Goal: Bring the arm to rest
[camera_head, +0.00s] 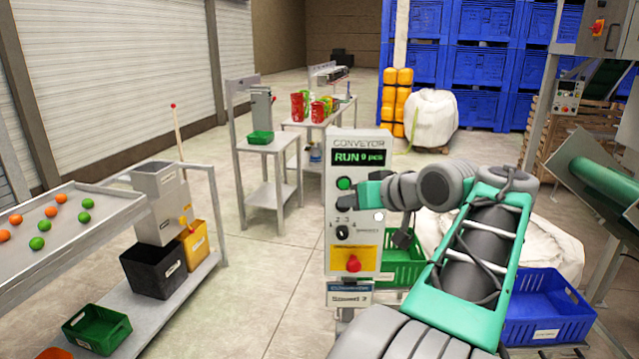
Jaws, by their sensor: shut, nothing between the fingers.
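My arm, grey with green covers, reaches from the lower right up and leftward. My gripper (350,194) is at its end, in front of the conveyor control box (344,262). It lies near the green button (344,183), just below and to the right of it. I cannot tell whether it touches the panel. The gripper is shut and holds nothing. The box's display (359,157) reads "RUN 9 pcs". Below the gripper are a black selector knob (342,232) and a red button (353,264) on a yellow plate.
A green crate (402,268) and a blue crate (545,312) stand beside and below my arm. A green conveyor chute (600,176) is at right. A metal table (110,210) with orange and green balls is at left. Floor between table and control box is clear.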

